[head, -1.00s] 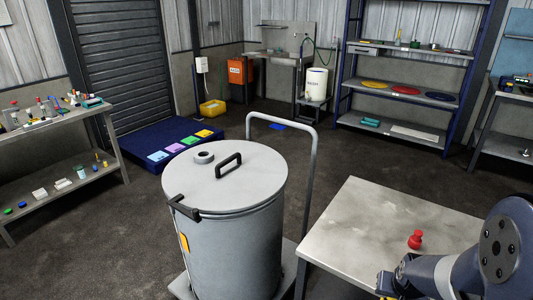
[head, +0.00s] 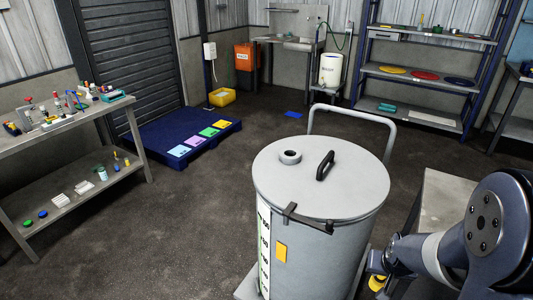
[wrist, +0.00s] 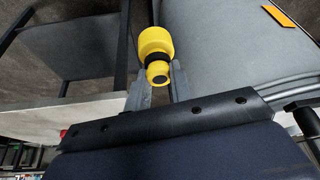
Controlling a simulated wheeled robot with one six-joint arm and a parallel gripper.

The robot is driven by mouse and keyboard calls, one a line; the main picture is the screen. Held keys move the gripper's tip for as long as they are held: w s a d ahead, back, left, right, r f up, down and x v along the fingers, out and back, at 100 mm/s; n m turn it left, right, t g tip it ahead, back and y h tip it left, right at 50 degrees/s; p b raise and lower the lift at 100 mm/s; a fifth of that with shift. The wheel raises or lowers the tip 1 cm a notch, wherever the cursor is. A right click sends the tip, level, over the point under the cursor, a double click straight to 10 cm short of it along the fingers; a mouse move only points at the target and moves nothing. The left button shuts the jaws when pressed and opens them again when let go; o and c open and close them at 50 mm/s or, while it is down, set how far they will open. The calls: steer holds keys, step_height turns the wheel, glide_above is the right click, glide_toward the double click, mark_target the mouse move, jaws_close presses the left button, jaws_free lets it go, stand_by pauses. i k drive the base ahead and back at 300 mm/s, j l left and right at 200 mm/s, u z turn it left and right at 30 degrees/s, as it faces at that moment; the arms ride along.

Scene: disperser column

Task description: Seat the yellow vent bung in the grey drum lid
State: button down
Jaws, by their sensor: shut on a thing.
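The grey drum (head: 318,240) stands upright in the middle of the head view. Its grey lid (head: 340,190) has a raised round bung opening (head: 290,157) near the far left edge and a black handle (head: 325,165). The yellow vent bung (wrist: 156,50) is between the fingers of my gripper (wrist: 157,85) in the wrist view. My gripper is shut on it. In the head view only a little yellow of the bung (head: 377,281) shows beside my gripper (head: 378,268), low and to the right of the drum. The drum wall is close behind the bung in the wrist view.
A metal table (head: 445,200) stands right of the drum, partly behind my arm. The drum trolley's handle (head: 352,112) rises behind the lid. A bench with small items (head: 60,128) is at left, a blue pallet (head: 175,137) beyond it. Open floor lies between.

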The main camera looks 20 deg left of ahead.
mark_target(321, 165)
steer(key=i+j, duration=0.1)
steer(key=j, duration=0.9)
steer(key=i+j, duration=0.15)
steer(key=j, duration=0.4)
steer(key=i+j, duration=0.1)
steer(key=j, duration=0.4)
steer(key=z, duration=0.05)
